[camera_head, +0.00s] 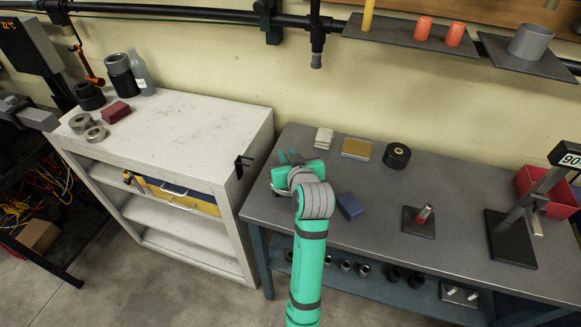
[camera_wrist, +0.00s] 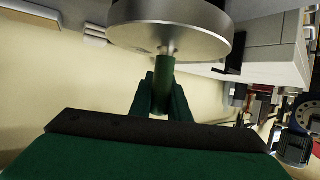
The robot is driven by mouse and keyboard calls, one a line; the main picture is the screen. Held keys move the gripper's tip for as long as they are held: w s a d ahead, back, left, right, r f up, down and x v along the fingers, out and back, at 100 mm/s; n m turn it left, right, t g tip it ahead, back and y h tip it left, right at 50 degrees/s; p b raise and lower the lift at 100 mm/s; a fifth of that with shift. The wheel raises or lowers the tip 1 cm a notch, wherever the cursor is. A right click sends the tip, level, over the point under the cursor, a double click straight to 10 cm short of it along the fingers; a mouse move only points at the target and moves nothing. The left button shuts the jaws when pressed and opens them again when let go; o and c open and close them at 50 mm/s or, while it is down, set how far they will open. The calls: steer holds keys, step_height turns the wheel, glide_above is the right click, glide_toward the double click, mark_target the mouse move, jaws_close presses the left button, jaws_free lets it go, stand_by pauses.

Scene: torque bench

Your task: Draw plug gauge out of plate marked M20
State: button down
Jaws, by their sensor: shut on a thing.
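My gripper (camera_wrist: 162,108) is shut on a green cylindrical handle (camera_wrist: 163,82), seen between its fingers in the wrist view. A short bright neck joins the handle to a wide grey metal disc (camera_wrist: 170,32). I take this piece to be the plug gauge. In the head view my gripper (camera_head: 288,160) is over the left end of the grey bench, and the held piece is hard to make out. No M20 mark is readable.
The grey bench (camera_head: 370,233) holds a blue block (camera_head: 350,206), a black roll (camera_head: 397,155), a yellow-topped box (camera_head: 356,148), a stand (camera_head: 512,240) and a red bin (camera_head: 545,190). A white cabinet (camera_head: 190,130) stands left, its top mostly clear.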

steer(key=shift+r, duration=0.3)
steer(key=shift+w+r, duration=0.1)
steer(key=shift+r, duration=1.85)
steer(key=shift+r, duration=0.3)
